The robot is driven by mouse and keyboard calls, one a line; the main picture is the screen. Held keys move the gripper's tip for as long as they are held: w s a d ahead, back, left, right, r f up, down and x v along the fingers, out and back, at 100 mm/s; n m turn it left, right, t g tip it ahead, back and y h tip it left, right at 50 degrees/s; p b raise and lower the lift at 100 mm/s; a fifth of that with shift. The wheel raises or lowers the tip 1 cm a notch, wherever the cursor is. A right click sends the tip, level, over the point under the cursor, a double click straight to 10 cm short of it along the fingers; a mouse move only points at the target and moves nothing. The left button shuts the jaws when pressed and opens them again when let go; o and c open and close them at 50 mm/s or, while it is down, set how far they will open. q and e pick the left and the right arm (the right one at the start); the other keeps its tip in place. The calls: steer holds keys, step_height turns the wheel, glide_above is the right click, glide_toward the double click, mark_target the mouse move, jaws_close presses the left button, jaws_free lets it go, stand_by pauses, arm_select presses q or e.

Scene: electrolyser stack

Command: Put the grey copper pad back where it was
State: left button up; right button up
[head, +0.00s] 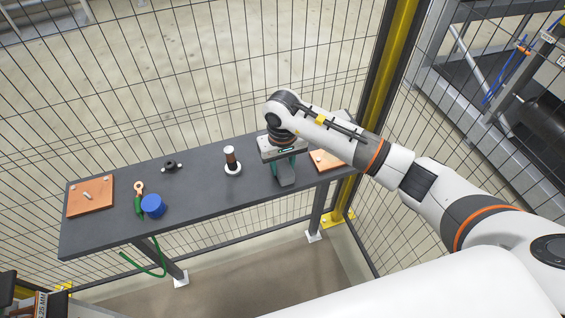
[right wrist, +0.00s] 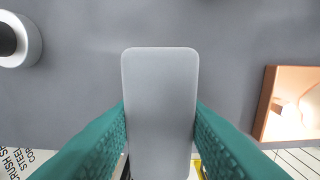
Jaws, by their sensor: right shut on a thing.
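The grey pad (head: 286,177) is a plain, round-cornered grey block over the right part of the dark table. My right gripper (head: 286,166) is shut on it. In the right wrist view the pad (right wrist: 160,110) stands upright in the picture between the two teal fingers (right wrist: 160,135), with the grey tabletop behind it. I cannot tell whether the pad touches the table. No copper colour shows on it. My left gripper is not in view.
On the dark table (head: 200,193) a copper plate (head: 325,160) lies right of the pad, partly hidden by my arm. A white-based brown post (head: 231,161) stands left of it. Further left are a blue cylinder (head: 152,205), a black fitting (head: 171,166) and another copper plate (head: 90,196). Mesh fencing surrounds it.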

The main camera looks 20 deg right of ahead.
mark_target(282, 164)
steer(key=o, duration=1)
steer(key=shift+c, duration=0.2)
steer(key=shift+r+p, duration=0.2)
steer(key=shift+p, duration=0.2)
step_height(282, 164, up, 12)
steer(key=b, duration=0.5)
steer(key=shift+f, duration=0.15)
